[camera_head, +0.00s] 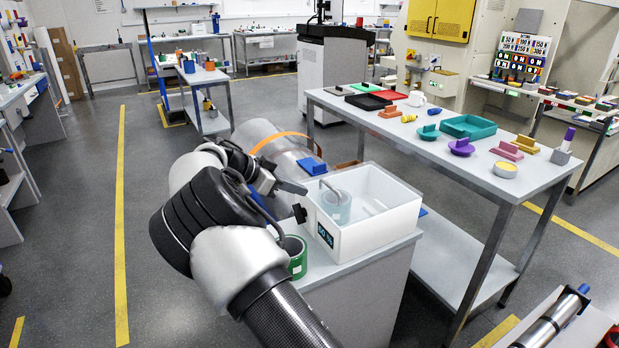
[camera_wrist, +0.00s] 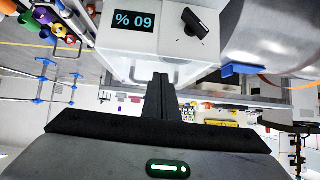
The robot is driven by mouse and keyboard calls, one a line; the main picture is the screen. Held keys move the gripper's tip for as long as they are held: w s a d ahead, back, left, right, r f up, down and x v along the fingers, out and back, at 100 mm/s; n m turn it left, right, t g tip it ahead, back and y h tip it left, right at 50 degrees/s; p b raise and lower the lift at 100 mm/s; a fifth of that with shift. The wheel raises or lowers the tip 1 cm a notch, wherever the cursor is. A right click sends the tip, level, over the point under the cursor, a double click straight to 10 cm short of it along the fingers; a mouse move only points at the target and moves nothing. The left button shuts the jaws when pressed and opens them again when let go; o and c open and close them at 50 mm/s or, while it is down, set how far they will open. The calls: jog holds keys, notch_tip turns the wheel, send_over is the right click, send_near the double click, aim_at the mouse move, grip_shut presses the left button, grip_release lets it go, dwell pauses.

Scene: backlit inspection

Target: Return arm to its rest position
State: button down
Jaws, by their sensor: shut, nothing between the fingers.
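My arm reaches up from the bottom of the head view and bends at the left of a white basin (camera_head: 395,222). My gripper (camera_head: 300,187) is at the basin's left rim, seen small from the side. In the wrist view my gripper (camera_wrist: 161,88) shows dark fingers pressed together with nothing between them. The fingers point toward the basin's front face, which carries a display (camera_wrist: 134,21) and a black knob (camera_wrist: 193,22). That view is upside down. I cannot tell whether the fingers touch the basin.
A clear beaker (camera_head: 336,208) stands in the basin. A green cylinder (camera_head: 297,258) is close beside my arm. A large metal cylinder (camera_head: 265,135) with an orange band and a blue block (camera_head: 312,166) are behind. A table (camera_head: 470,178) with several parts stands right. Floor at left is clear.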

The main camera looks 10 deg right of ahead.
jog(key=s+d+r+n+g+y, duration=0.1)
jog(key=s+d+r+n+y, duration=0.1)
jog(key=s+d+r+y, duration=0.45)
jog(key=s+d+r+n+g+y, duration=0.15)
jog(key=s+d, duration=0.25)
jog(key=s, duration=0.6)
jog(key=s+a+r+n+t+y, duration=0.15)
jog(key=s+n, duration=0.35)
jog(key=s, duration=0.8)
jog(key=s+r+n+t, duration=0.2)
jog(key=s+n, duration=0.3)
jog(key=s, duration=0.8)
notch_tip(320, 180, up, 24)
jog(key=p, duration=2.4)
jog(key=shift+w+a, duration=0.2)
jog(key=shift+w, duration=0.1)
jog(key=shift+f+y, duration=0.1)
jog(key=shift+y, duration=0.15)
